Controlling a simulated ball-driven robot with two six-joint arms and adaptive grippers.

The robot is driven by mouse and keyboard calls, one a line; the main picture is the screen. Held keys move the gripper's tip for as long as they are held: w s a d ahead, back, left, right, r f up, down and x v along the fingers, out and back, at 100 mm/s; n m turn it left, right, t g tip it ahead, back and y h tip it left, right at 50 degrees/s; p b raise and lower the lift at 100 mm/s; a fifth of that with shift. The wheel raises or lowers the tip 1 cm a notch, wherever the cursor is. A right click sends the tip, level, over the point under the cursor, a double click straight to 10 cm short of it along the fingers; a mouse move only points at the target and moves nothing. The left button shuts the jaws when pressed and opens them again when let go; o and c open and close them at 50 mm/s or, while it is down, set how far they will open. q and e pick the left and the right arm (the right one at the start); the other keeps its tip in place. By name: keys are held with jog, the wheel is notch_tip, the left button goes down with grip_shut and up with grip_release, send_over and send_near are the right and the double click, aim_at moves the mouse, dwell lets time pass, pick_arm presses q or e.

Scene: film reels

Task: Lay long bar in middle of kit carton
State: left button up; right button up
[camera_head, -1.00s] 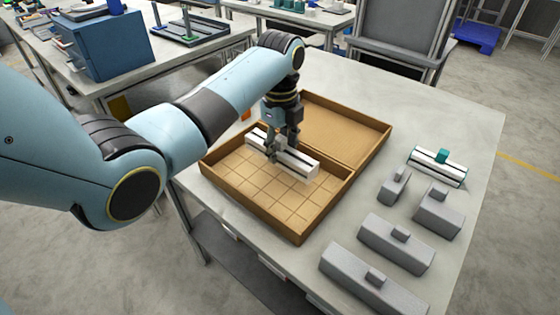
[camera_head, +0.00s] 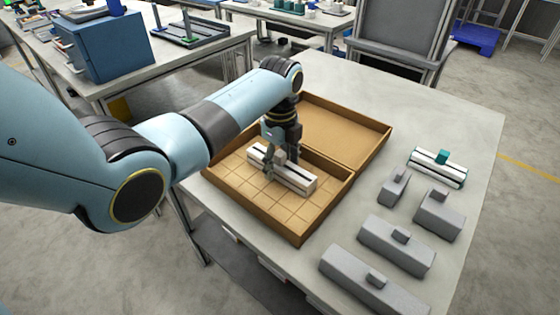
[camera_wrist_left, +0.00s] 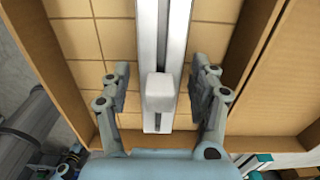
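The long white bar (camera_head: 298,182) with dark slots and a small block-shaped knob (camera_wrist_left: 161,92) lies in the tiled near half of the kit carton (camera_head: 250,211), apparently on its floor. It runs obliquely across the middle, apart from the side walls in the wrist view. My left gripper (camera_head: 279,160) is over the bar. In the left wrist view its fingers are spread on both sides of the knob, with a gap on each side. The fingers hide part of the bar in the head view. My right gripper is not in view.
The carton's open lid half (camera_head: 335,130) lies flat behind. Several grey blocks with knobs (camera_head: 397,245) stand on the table to the right. A white-and-teal bar (camera_head: 437,168) lies beyond them. The table (camera_head: 455,120) is clear at the far right.

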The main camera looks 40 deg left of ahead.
aim_at(280, 153)
pick_arm(q)
jog(key=shift+r, duration=0.1)
notch_tip(280, 153, up, 12)
jog(key=shift+r+p, duration=0.1)
jog(key=shift+p, duration=0.2)
dwell(0.5)
